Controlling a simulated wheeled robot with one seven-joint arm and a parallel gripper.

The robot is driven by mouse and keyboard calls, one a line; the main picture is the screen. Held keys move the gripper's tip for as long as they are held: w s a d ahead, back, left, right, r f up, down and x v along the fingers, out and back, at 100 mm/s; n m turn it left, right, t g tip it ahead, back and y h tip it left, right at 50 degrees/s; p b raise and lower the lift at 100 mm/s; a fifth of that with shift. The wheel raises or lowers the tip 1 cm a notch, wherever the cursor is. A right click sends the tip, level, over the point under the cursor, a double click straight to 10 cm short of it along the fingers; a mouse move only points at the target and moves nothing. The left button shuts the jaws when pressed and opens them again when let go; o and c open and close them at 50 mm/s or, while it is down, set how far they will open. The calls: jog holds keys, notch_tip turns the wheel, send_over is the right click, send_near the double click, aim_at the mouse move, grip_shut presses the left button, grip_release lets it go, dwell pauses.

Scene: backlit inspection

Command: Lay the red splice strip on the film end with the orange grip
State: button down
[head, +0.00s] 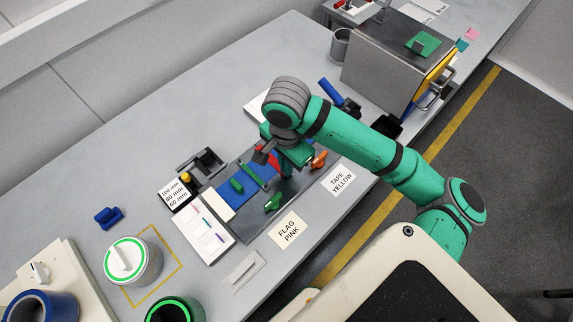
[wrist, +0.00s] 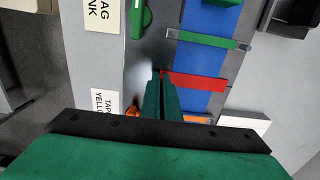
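The red splice strip (wrist: 195,81) lies across the view of the blue film (wrist: 205,102) in the wrist view. It looks large against the film, as if a little above it. Its left end meets the fingertips of my gripper (wrist: 158,78), which are close together and appear shut on that end. In the head view the red strip (head: 273,160) is partly hidden by my gripper (head: 280,158). The orange grip (head: 319,159) is just right of my gripper; in the wrist view only bits of orange (wrist: 133,111) show past the gripper body. The film end there is largely hidden.
A green strip (wrist: 205,39) crosses the film, with a green grip (head: 273,203) beside it. Labels "FLAG PINK" (head: 289,230) and "TAPE YELLOW" (head: 339,180) lie along the near edge. A large grey box (head: 385,75) stands behind my arm.

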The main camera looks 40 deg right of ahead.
jog(key=c, duration=1.9)
grip_release()
jog(key=shift+c, duration=0.2)
notch_tip(320, 180, up, 11)
jog(key=shift+s+f, duration=0.1)
jog(key=shift+f, duration=0.05)
